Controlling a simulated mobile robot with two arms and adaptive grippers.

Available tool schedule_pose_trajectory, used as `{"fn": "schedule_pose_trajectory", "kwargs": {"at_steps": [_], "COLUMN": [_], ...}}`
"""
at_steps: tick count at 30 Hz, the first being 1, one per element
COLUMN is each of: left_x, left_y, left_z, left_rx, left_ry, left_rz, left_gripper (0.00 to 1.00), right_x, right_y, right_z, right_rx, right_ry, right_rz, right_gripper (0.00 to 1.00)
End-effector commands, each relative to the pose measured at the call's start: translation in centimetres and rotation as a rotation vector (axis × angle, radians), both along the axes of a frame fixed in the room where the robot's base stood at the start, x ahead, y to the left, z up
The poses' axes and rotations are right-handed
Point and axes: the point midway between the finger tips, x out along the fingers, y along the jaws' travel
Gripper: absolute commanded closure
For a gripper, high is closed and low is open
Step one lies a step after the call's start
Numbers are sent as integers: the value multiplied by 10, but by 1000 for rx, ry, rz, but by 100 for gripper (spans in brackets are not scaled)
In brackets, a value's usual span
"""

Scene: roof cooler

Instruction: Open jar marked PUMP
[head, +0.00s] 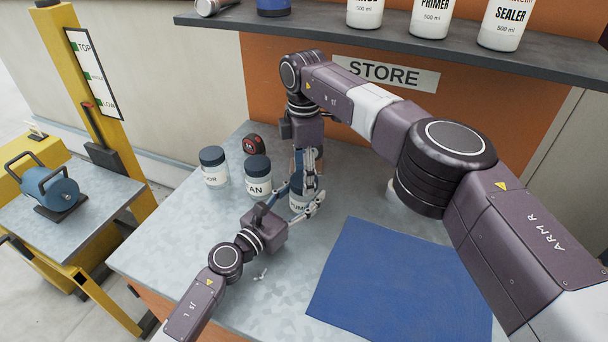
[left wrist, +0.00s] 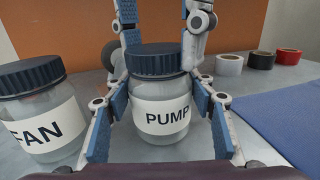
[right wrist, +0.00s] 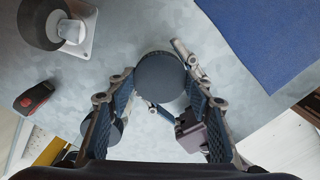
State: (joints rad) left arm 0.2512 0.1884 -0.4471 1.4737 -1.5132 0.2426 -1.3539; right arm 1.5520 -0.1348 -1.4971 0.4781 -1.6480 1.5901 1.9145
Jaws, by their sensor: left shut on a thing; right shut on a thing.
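The jar marked PUMP (left wrist: 162,118) is clear with a white label and stands upright on the grey bench. Its dark blue lid (left wrist: 154,62) sits on top; the lid also shows from above in the right wrist view (right wrist: 160,77). My left gripper (head: 296,207) is shut on the jar's body, its blue-padded fingers on either side of the label. My right gripper (head: 306,181) comes down from above and is shut on the lid. The fingers partly hide the jar in the head view.
The FAN jar (head: 257,175) stands close left of the PUMP jar, with another jar (head: 214,166) farther left. A tape measure (head: 254,144) lies behind them. A blue mat (head: 395,280) covers the right front. Tape rolls (left wrist: 260,60) stand behind on the right. A shelf (head: 400,45) overhangs the back.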

Motion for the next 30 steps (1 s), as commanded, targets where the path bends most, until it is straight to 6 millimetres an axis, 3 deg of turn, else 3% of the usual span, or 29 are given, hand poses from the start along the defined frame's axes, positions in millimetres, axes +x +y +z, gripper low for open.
{"fn": "schedule_pose_trajectory", "kwargs": {"at_steps": [30], "left_x": [0], "left_y": [0], "left_z": [0], "left_rx": [0], "left_ry": [0], "left_rz": [0], "left_gripper": [100], "right_x": [1], "right_y": [-1], "right_z": [2], "right_rx": [-2], "right_ry": [-2], "right_rz": [1716], "right_gripper": [82]}}
